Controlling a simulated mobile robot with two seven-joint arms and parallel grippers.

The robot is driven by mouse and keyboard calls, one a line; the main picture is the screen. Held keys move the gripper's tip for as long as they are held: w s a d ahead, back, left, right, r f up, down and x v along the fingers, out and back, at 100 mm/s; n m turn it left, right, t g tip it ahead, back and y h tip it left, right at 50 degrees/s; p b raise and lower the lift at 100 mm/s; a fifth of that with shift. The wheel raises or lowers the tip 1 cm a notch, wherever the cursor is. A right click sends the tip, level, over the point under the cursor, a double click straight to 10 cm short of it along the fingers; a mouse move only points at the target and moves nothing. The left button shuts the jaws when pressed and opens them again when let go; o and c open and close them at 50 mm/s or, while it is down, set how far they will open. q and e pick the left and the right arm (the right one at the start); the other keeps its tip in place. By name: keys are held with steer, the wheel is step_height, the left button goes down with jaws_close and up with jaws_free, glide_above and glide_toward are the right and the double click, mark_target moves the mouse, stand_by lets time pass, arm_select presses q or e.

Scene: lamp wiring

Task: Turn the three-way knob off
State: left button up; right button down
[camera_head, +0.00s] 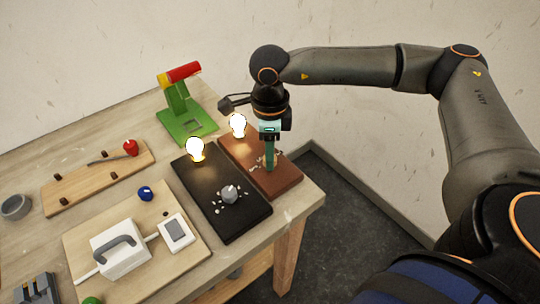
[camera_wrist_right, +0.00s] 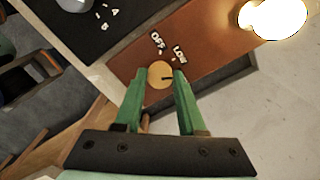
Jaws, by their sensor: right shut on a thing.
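The brown board (camera_head: 285,182) stands at the table's right edge with a lit bulb (camera_head: 237,125) at its far end. In the right wrist view, a round tan knob (camera_wrist_right: 158,68) on this board (camera_wrist_right: 215,38) has a dark mark toward its right side. White "OFF" and "LOW" labels (camera_wrist_right: 180,54) are beside it; other labels are hidden or unreadable. My right gripper (camera_head: 269,168) points down over the board, with its green fingers shut on the knob. The knob is hidden in the head view. My left gripper is not in view.
A black board (camera_head: 220,220) with a grey knob (camera_head: 229,195) and a lit bulb (camera_head: 195,148) lies close at the left. A green stand (camera_head: 180,110) is behind. A board with a white switch box (camera_head: 120,250) is nearer. Floor lies beyond the right edge.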

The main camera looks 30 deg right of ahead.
steer(key=n+b, duration=0.2)
steer(key=n, duration=0.1)
steer(key=shift+f+n, duration=0.1)
steer(key=shift+n, duration=0.3)
steer(key=shift+n+b, duration=0.55)
steer(key=shift+n, duration=0.35)
steer(key=n+b, duration=0.1)
steer(key=n, duration=0.1)
steer(key=shift+n, duration=0.4)
steer(key=n+b, duration=0.2)
steer(key=shift+n, duration=0.4)
steer(key=shift+n+b, duration=0.4)
steer(key=shift+n, duration=0.4)
steer(key=shift+n+b, duration=0.35)
steer(key=shift+n, duration=0.45)
steer(key=shift+n+b, duration=0.3)
steer(key=shift+n, duration=0.5)
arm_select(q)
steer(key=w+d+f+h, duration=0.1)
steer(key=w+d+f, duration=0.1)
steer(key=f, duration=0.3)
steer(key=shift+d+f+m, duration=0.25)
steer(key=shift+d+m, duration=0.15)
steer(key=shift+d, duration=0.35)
arm_select(e)
steer(key=shift+n, duration=0.3)
